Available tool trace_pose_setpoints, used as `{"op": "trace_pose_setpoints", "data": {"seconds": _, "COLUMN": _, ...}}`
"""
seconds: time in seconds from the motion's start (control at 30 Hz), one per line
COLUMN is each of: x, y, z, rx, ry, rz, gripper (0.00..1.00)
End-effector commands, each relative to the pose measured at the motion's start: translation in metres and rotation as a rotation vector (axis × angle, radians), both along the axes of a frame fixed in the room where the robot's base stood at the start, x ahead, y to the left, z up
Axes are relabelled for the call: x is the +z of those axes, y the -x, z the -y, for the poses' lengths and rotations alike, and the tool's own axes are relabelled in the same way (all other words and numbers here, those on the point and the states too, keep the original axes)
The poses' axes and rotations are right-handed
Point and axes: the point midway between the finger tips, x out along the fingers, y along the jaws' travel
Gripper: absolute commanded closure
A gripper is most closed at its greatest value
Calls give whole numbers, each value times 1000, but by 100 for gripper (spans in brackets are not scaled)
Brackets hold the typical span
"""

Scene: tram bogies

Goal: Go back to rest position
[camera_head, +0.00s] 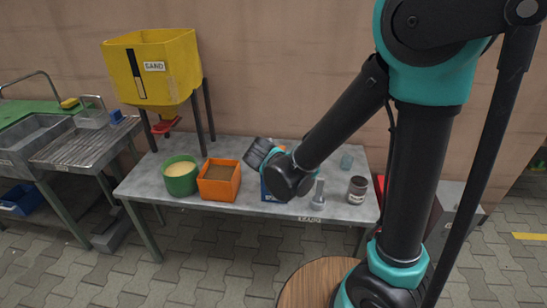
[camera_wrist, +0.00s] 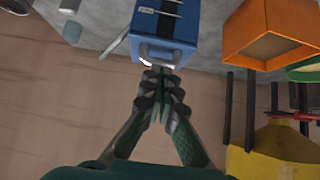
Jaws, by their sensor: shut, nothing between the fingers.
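My gripper (camera_wrist: 160,80) is in the middle of the wrist view, its fingers together and empty. Its tips point toward a blue box (camera_wrist: 168,18) with a handle; the picture does not settle whether they touch it. In the head view, my bent arm reaches over the grey table, and the fingers cannot be made out there. The blue box (camera_head: 268,190) is mostly hidden behind my arm in that view.
On the table (camera_head: 150,184) stand a green bucket (camera_head: 181,181), an orange box (camera_head: 219,190), a grey tool (camera_head: 317,196) and a dark jar (camera_head: 357,190). A yellow sand hopper (camera_head: 165,70) stands behind. A sink (camera_head: 40,135) is at left. Paved floor lies in front.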

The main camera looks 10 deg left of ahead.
Motion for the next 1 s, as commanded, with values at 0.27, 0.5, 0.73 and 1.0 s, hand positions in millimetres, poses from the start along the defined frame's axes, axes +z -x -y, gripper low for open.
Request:
{"op": "trace_pose_setpoints", "data": {"seconds": 0.27, "x": -7, "y": 34, "z": -2, "rx": 1, "ry": 0, "rz": 1, "gripper": 100}}
{"op": "trace_pose_setpoints", "data": {"seconds": 0.5, "x": -9, "y": 38, "z": 5, "rx": -5, "ry": 4, "rz": -7, "gripper": 100}}
{"op": "trace_pose_setpoints", "data": {"seconds": 0.73, "x": -13, "y": 36, "z": 76, "rx": -38, "ry": 56, "rz": -113, "gripper": 100}}
{"op": "trace_pose_setpoints", "data": {"seconds": 1.0, "x": -23, "y": 61, "z": 174, "rx": -44, "ry": 87, "rz": -287, "gripper": 100}}
